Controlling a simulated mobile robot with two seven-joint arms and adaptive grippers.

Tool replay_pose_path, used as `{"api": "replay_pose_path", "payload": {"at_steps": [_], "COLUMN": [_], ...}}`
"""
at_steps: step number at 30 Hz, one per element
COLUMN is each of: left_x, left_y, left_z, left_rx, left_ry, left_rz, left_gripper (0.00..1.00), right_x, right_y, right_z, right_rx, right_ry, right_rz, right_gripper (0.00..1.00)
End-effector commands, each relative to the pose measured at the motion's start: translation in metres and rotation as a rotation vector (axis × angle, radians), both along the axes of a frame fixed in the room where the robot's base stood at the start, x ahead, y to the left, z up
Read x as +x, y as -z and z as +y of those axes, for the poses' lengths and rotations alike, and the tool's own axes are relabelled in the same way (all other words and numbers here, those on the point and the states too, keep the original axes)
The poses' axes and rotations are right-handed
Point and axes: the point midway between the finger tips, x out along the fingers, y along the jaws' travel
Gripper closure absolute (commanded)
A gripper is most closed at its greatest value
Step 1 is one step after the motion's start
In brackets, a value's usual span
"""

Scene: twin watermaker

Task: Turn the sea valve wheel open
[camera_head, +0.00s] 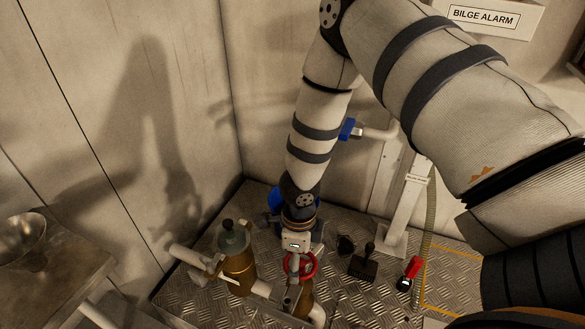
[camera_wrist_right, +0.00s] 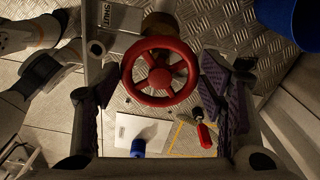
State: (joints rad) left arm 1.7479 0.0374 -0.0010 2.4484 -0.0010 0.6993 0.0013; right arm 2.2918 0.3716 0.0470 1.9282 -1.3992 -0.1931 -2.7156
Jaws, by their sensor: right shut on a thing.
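The red sea valve wheel (camera_head: 313,266) sits low near the floor on brass and grey pipework, in the lower middle of the head view. In the right wrist view the spoked wheel (camera_wrist_right: 160,78) shows face-on between the two dark finger pads. My right gripper (camera_head: 297,254) reaches down to it from above and is shut on the wheel's rim, one finger at each side. My arm hides part of the valve in the head view. A plate marked SHUT (camera_wrist_right: 108,16) shows beside the wheel. My left gripper is not in view.
A brass strainer (camera_head: 238,262) with a black knob stands left of the wheel. A grey post (camera_head: 408,205) rises behind. A bench with a metal bowl (camera_head: 22,238) is at far left.

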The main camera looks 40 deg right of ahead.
Motion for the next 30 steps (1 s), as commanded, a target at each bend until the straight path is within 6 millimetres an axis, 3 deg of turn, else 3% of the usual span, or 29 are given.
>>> {"api": "replay_pose_path", "payload": {"at_steps": [21, 22, 24, 30], "left_x": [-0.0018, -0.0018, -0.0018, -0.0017], "left_y": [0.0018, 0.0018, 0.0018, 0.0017], "left_z": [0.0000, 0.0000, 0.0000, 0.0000], "left_rx": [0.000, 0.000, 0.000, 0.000], "left_ry": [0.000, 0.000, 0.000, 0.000], "left_rz": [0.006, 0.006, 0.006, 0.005], "left_gripper": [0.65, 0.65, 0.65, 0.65], "right_x": [-0.0020, -0.0019, -0.0018, -0.0014], "right_y": [0.0008, 0.0008, 0.0007, 0.0004], "right_z": [-0.0002, -0.0002, -0.0003, -0.0006], "right_rx": [0.002, 0.002, 0.002, 0.001], "right_ry": [-0.067, -0.067, -0.066, -0.062], "right_rz": [0.001, 0.001, 0.001, 0.001], "right_gripper": [0.86, 0.29, 0.16, 0.16]}}
